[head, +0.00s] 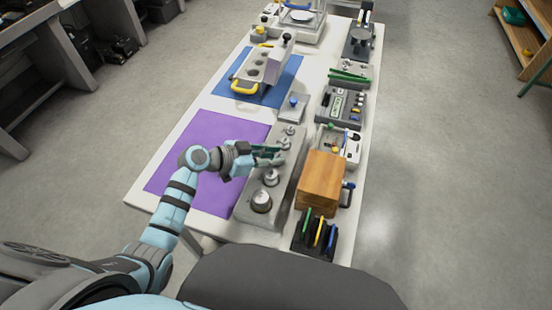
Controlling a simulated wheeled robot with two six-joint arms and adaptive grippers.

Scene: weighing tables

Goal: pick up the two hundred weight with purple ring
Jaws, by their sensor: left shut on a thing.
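A long grey weight block (249,211) stands on the white table with several metal weights in a row. A large weight (262,201) sits at the near end. A smaller weight (271,178) sits behind it, and further small weights (283,142) stand beyond my gripper. My left gripper (268,155) reaches over the middle of the block from the left and is shut on a weight. The fingers mostly hide that weight, and I cannot make out a purple ring or whether it is clear of the block. My right gripper is not in view.
A blue mat (254,97) with a grey weight carrier lies further back.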

